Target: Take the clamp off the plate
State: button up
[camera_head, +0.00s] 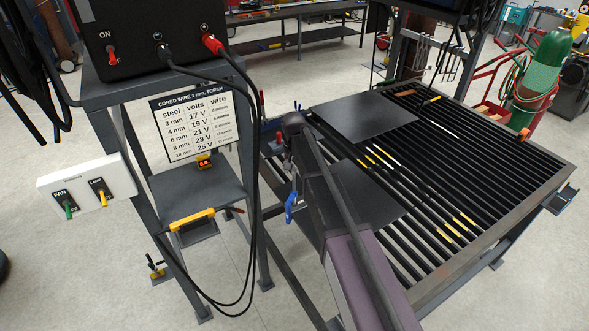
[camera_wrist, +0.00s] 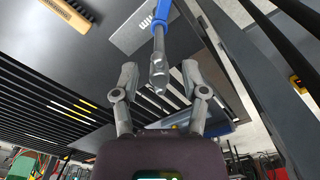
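My gripper (camera_wrist: 160,72) is open, with a gap visible on each side of the shaft. A dark flat plate (camera_head: 372,192) lies on the slats to the right of my arm. Whether the clamp touches it is hidden.
A second dark plate (camera_head: 364,111) lies farther back on the slatted table (camera_head: 505,235). A brush (camera_wrist: 66,13) shows at the wrist view's top left. A stand with a black machine (camera_head: 150,40) and hanging cables is left of my arm.

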grip_shut()
jog(key=n, duration=0.5)
jog(key=shift+n, duration=0.4)
jog(key=n, duration=0.5)
jog(key=shift+d, duration=0.15)
jog(key=shift+n, duration=0.6)
jog(key=shift+n, duration=0.3)
